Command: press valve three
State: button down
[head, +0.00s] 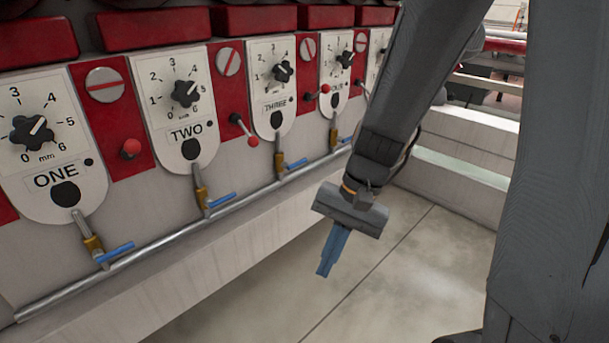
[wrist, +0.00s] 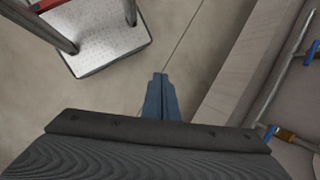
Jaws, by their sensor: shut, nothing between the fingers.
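Valve three, a brass tap with a blue lever (head: 297,164), sits on the pipe below the white plate marked THREE (head: 271,88) in the head view. My gripper (head: 323,272) hangs below and to the right of it, pointing down over the floor, apart from the machine. Its blue fingers are together and empty; they also show in the wrist view (wrist: 160,78).
Similar valves one (head: 115,252) and two (head: 222,200) stand left of valve three, and another (head: 345,140) to its right. A metal pipe (head: 150,250) links them above a pale ledge. A red-ball lever (head: 252,140) juts out nearby. The floor below my gripper is clear.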

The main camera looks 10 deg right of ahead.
jog(key=w+a+f+m+t+y+b, duration=0.2)
jog(key=w+m+t+y+b, duration=0.15)
jog(key=w+m, duration=0.4)
jog(key=w+a+f+m+t+y+b, duration=0.2)
jog(key=w+m+y, duration=0.25)
jog(key=w, duration=0.65)
jog(key=w+d+f+m+t+h+b, duration=0.3)
jog(key=w+d+m+t, duration=0.7)
jog(key=w+d, duration=0.4)
jog(key=shift+w+f+m+h, duration=0.3)
jog(key=shift+w+f+m, duration=0.2)
jog(key=shift+w, duration=0.75)
jog(key=shift+w+a, duration=0.1)
jog(key=shift+a, duration=0.05)
jog(key=x, duration=1)
jog(key=shift+s+d+r+p, duration=0.1)
jog(key=shift+s+r+p, duration=0.15)
jog(key=shift+r, duration=0.75)
jog(key=shift+s+d+r+p, duration=0.1)
jog(key=shift+s+r, duration=0.1)
jog(key=shift+r, duration=0.8)
